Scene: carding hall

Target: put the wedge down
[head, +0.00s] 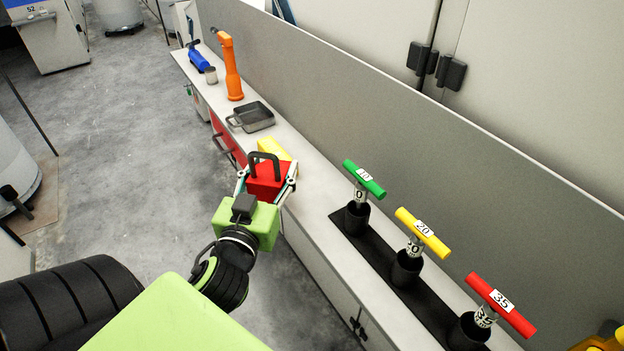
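The red block with a black loop handle (266,183), which I take to be the wedge, is between the fingers of my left gripper (267,187). The fingers press on its left and right sides. It is at the front edge of the long grey bench (312,190). I cannot tell whether its underside touches the bench. A yellow block (274,149) lies on the bench just behind it, partly hidden by it. My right gripper is not in view.
A dark metal tray (252,117), an orange tool (230,68), a small can (211,75) and a blue tool (198,58) stand farther along the bench. Green (363,180), yellow (423,235) and red (500,304) T-handles stand in black holders at right. A grey panel (400,110) backs the bench.

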